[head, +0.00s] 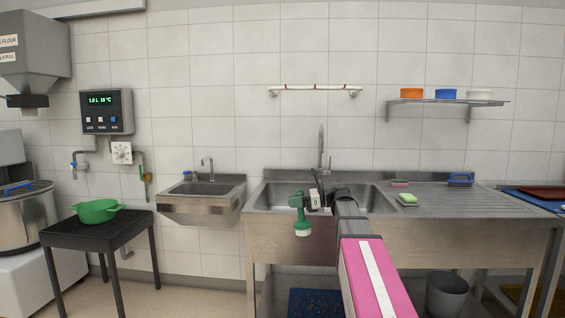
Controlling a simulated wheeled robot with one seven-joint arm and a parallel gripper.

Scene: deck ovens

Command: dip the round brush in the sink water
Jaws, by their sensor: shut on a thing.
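My gripper (313,200) is in front of the large steel sink and is shut on the round brush. The brush (301,216) is green, with a grip at the top and a round head with a pale underside pointing down. In the picture it overlaps the front rim and front panel of the sink (263,226). Its exact distance from the basin is hard to tell. A tall tap (321,148) rises behind the basin. The water in the basin cannot be made out. My arm hides part of the basin's right side.
A drainboard right of the basin holds a green-and-white sponge (408,199) and a blue brush (460,179). A small hand sink (208,189) hangs to the left. A green colander (97,211) stands on a dark table (122,231). A grey bin (446,295) stands below.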

